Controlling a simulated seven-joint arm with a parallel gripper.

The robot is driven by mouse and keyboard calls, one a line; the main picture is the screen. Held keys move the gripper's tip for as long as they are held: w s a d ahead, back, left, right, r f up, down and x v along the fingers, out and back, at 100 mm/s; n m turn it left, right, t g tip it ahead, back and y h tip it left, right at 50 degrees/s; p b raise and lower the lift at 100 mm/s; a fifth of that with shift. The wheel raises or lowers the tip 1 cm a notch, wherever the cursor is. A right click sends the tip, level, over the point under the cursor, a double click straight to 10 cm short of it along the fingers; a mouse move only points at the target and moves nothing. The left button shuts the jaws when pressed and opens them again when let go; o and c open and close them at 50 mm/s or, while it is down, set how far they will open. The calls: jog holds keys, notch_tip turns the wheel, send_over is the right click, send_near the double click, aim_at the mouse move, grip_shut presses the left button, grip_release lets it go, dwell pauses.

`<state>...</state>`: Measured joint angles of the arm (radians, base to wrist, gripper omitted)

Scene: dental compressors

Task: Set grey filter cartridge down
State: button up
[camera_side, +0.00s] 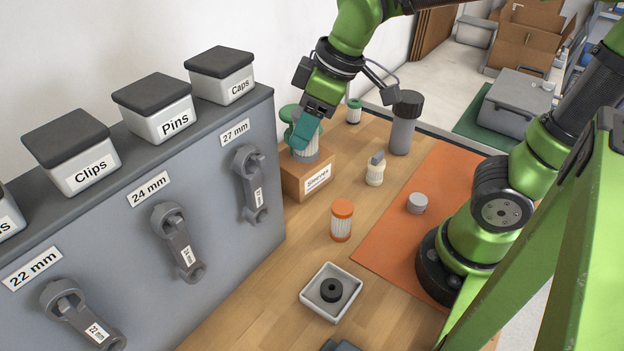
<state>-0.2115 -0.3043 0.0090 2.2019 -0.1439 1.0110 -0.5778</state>
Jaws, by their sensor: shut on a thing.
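My gripper (306,138), with teal fingers, is shut on the grey filter cartridge (307,156) at the back of the table. The cartridge has a pale ribbed body and a grey lower end; the fingers hide much of it. It is roughly upright over the top of a small brown box (308,178) with a white label. I cannot tell whether its lower end touches the box. A green-topped part (288,114) shows just left of the fingers, partly hidden.
An orange-capped cartridge (341,221), a pale cartridge with a grey top (375,170), a green-capped one (353,111) and a tall grey bottle (402,124) stand nearby. A white tray (353,273) holds a black ring. A grey cabinet (222,205) with wrenches borders the left. An orange mat (395,229) lies right.

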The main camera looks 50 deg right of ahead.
jog(key=w+d+m, duration=0.1)
jog(key=w+d, duration=0.1)
jog(key=d, duration=0.1)
jog(key=w+d+r+m, duration=0.1)
jog(key=w+d, duration=0.1)
jog(key=d, duration=0.2)
jog(key=w+d+m+h, duration=0.1)
jog(key=w+d, duration=0.1)
jog(key=d, duration=0.2)
jog(key=shift+w+r+t, duration=0.3)
jog(key=shift+w+r, duration=0.1)
jog(key=w+d+r+m+h, duration=0.1)
jog(key=d+m, duration=0.1)
jog(key=d, duration=0.4)
jog(key=w+d+r+m, duration=0.1)
jog(key=w+d+r, duration=0.1)
jog(key=d, duration=0.4)
jog(key=shift+s+d+f+m+g+h, duration=0.45)
jog(key=shift+d+f+m, duration=0.8)
jog(key=shift+f, duration=2.85)
jog(key=shift+s+d+f+m+h, duration=0.2)
jog(key=shift+d+f+m+h, duration=0.95)
jog(key=shift+f, duration=3)
jog(key=shift+s+d+f+m+g, duration=0.3)
jog(key=shift+d+f+m, duration=0.4)
jog(key=shift+f+m, duration=2.25)
notch_tip(320, 180, down, 2)
jog(key=shift+f+n, duration=0.25)
jog(key=shift+n, duration=0.9)
jog(key=o, duration=1.1)
